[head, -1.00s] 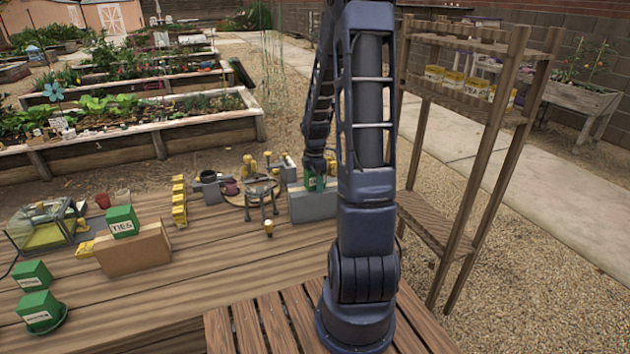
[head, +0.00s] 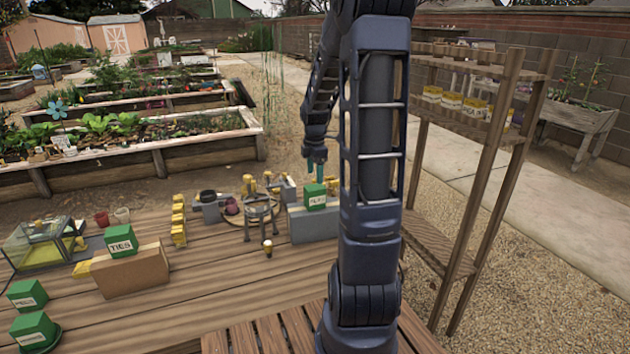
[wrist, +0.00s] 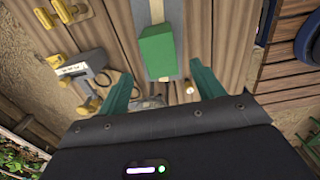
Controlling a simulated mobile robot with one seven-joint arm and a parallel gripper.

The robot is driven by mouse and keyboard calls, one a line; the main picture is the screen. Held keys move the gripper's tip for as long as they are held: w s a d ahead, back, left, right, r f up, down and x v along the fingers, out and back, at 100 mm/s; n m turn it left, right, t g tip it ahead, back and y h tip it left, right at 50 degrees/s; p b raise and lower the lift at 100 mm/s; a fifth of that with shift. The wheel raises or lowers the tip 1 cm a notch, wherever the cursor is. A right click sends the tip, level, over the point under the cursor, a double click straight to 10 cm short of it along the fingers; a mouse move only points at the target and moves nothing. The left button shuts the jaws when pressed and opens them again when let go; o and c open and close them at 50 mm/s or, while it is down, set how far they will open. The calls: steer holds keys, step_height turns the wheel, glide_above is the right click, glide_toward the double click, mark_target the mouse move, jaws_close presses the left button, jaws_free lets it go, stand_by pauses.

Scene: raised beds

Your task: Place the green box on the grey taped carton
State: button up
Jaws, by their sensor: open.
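A green box (head: 315,197) with a white label sits on top of the grey taped carton (head: 312,228) on the wooden table. In the wrist view the green box (wrist: 156,53) rests on the grey carton (wrist: 150,13), beyond my fingertips. My gripper (head: 315,165) is open and empty just above the green box, apart from it. Its two green fingers (wrist: 165,85) show spread in the wrist view. Another green box (head: 121,241), labelled TIES, stands on a brown carton (head: 130,270) to the left. Two more green boxes (head: 27,294) (head: 34,331) sit at the table's left front.
A round stand with small tools (head: 258,210) is left of the grey carton. A glass case (head: 42,243) stands at far left. A wooden shelf rack (head: 470,190) rises on the right. Bare table lies in front.

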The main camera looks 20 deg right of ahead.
steer(key=shift+r, duration=0.25)
steer(key=s+a+r+m+t, duration=0.1)
steer(key=s+a+r+m, duration=0.2)
steer(key=s+m, duration=0.3)
steer(key=s+a+r+m+t, duration=0.2)
steer(key=s+r+m, duration=0.4)
steer(key=s, duration=0.4)
steer(key=s+a+r+m+t, duration=0.1)
steer(key=s+a+r+m, duration=0.3)
steer(key=s, duration=0.5)
steer(key=shift+r+m+t, duration=0.3)
steer(key=shift+r+m, duration=0.05)
steer(key=shift+m, duration=0.65)
